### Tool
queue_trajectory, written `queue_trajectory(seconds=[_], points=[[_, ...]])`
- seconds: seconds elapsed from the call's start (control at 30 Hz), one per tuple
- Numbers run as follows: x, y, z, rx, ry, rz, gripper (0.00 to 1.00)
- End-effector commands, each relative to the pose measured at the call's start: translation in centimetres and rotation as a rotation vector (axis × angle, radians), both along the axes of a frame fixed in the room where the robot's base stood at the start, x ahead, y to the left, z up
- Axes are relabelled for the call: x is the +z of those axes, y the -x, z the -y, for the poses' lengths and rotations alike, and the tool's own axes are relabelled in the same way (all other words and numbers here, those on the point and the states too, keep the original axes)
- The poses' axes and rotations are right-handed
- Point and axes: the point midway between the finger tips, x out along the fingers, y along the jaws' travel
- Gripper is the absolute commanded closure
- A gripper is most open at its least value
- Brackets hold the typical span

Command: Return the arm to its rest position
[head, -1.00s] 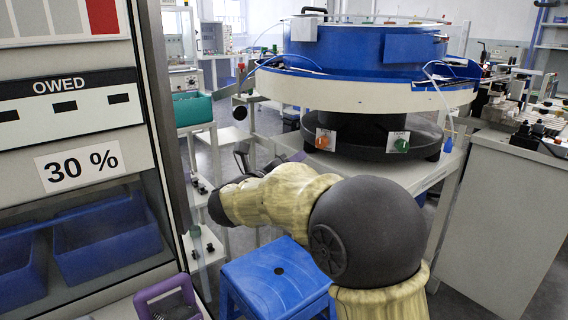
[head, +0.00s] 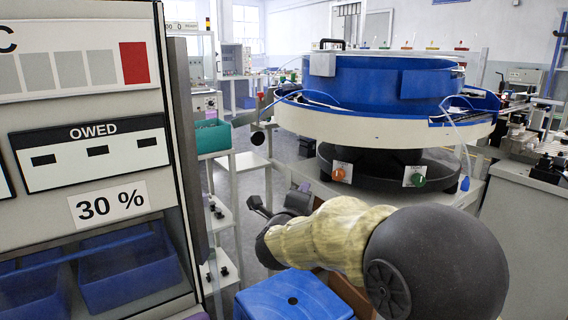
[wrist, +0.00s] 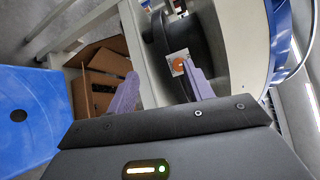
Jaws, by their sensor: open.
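My gripper (wrist: 162,88) shows in the wrist view with its two purple fingers spread apart and nothing between them. In the head view my gripper (head: 256,208) is at the end of my arm, left of the bowl feeder's stand and above the blue stool. The round blue and cream bowl feeder (head: 385,95) stands behind my arm. An orange knob (head: 338,174) and a green knob (head: 417,179) sit on its dark base. In the wrist view the orange knob (wrist: 179,65) appears beyond the right finger, apart from it as far as I can tell.
A blue stool (head: 292,298) is below my arm. A cabinet (head: 92,110) marked OWED and 30 %, with blue bins (head: 130,270), fills the left. A cardboard box (wrist: 100,75) lies under the feeder's table. A cluttered bench (head: 520,215) stands at the right.

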Motion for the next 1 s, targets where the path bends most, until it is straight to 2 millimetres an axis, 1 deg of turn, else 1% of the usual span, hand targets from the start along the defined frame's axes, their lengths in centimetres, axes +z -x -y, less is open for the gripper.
queue_trajectory(seconds=[0.03,0.07,0.17,0.27,0.37,0.47,0.57,0.6,0.67,0.7,0.77,0.8,0.93,0.97,1.0], points=[[0.0,0.3,0.3,0.055,0.085,-0.057,0.48],[-0.3,0.5,0.4,0.093,0.138,-0.092,0.48],[-1.8,1.6,0.7,0.216,0.311,-0.211,0.48],[-3.7,3.3,1.2,0.345,0.482,-0.334,0.48],[-5.7,5.6,2.0,0.48,0.649,-0.459,0.48],[-7.8,8.6,3.2,0.624,0.806,-0.586,0.48],[-9.8,12.1,4.6,0.779,0.953,-0.712,0.48],[-10.6,13.7,5.2,0.844,1.006,-0.761,0.48],[-11.6,16.1,6.2,0.941,1.08,-0.832,0.48],[-12.2,17.8,6.9,1.006,1.124,-0.877,0.48],[-12.9,20.2,7.8,1.102,1.184,-0.939,0.48],[-13.4,21.8,8.5,1.167,1.218,-0.977,0.48],[-14.3,26.7,10.5,1.362,1.306,-1.085,0.48],[-14.4,27.8,10.9,1.406,1.322,-1.107,0.48],[-13.6,28.2,11.0,1.428,1.332,-1.114,0.48]])
